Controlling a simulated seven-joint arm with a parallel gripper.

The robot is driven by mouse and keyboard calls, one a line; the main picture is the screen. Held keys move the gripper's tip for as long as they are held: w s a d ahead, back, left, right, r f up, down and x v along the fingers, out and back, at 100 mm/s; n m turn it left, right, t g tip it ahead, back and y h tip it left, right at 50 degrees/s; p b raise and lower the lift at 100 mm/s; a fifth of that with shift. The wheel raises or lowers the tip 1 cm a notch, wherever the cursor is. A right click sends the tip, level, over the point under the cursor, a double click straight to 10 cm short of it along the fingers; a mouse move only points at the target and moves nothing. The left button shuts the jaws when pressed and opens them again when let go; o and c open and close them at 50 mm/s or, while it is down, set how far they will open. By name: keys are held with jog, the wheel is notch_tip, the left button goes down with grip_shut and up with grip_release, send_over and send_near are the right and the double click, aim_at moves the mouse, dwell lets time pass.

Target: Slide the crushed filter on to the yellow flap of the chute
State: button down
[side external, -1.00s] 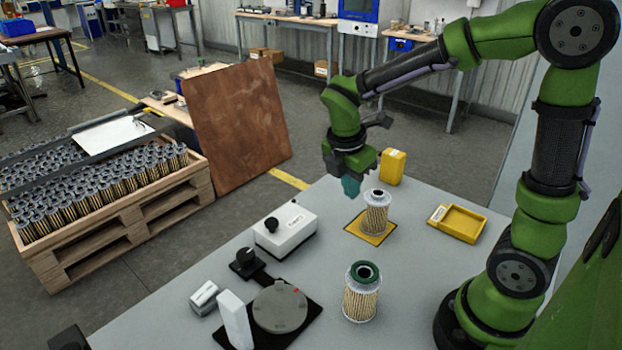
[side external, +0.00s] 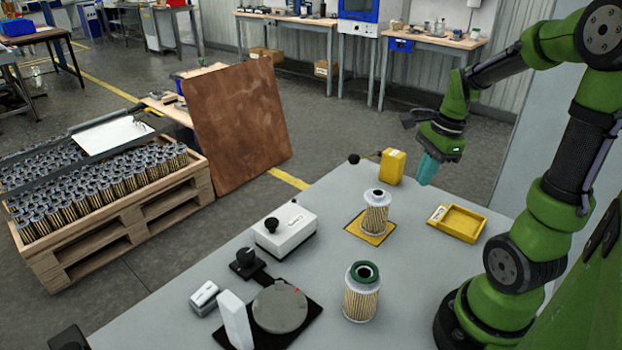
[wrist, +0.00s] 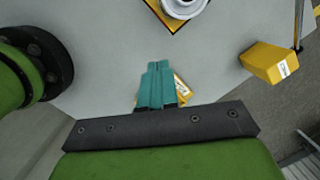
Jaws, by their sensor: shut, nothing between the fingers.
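A pale pleated filter with a metal top (side external: 376,217) stands on the yellow flap (side external: 353,224), a flat square in the tabletop. Part of it also shows at the top of the wrist view (wrist: 184,7), over the yellow flap's corner (wrist: 168,24). A second filter with a green top ring (side external: 361,300) stands upright on the bare table nearer the camera. I cannot clearly tell crushing on either. My gripper (side external: 426,183) is above the table, right of the flap and apart from both filters. Its teal fingers (wrist: 158,66) are together and empty.
A yellow box (side external: 392,167) stands at the table's far edge, near the gripper. A shallow yellow tray (side external: 478,239) lies right of the flap. A white box (side external: 285,232) and a round grey plate (side external: 280,309) are at left. Table between flap and tray is clear.

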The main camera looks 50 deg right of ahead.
jog(key=s+d+m, duration=0.2)
jog(key=m, duration=0.4)
send_near(386, 226)
jog(key=shift+t, duration=0.4)
jog(key=s+f, duration=0.1)
jog(key=f, duration=0.1)
jog(key=s+d+f, duration=0.1)
jog(key=s+f, duration=0.2)
jog(key=f, duration=0.1)
jog(key=shift+s+d+f, duration=0.2)
jog(key=shift+d+f, duration=0.1)
jog(key=shift+f, duration=0.1)
jog(key=w, duration=0.1)
jog(key=w+a, duration=0.1)
jog(key=w, duration=0.1)
jog(key=shift+a+f, duration=0.1)
jog(key=shift+a, duration=0.1)
jog(key=shift+w+a, duration=0.2)
jog(key=shift+w, duration=0.2)
jog(key=shift+w+a, duration=0.4)
jog(key=shift+w, duration=0.4)
jog(key=shift+s, duration=0.1)
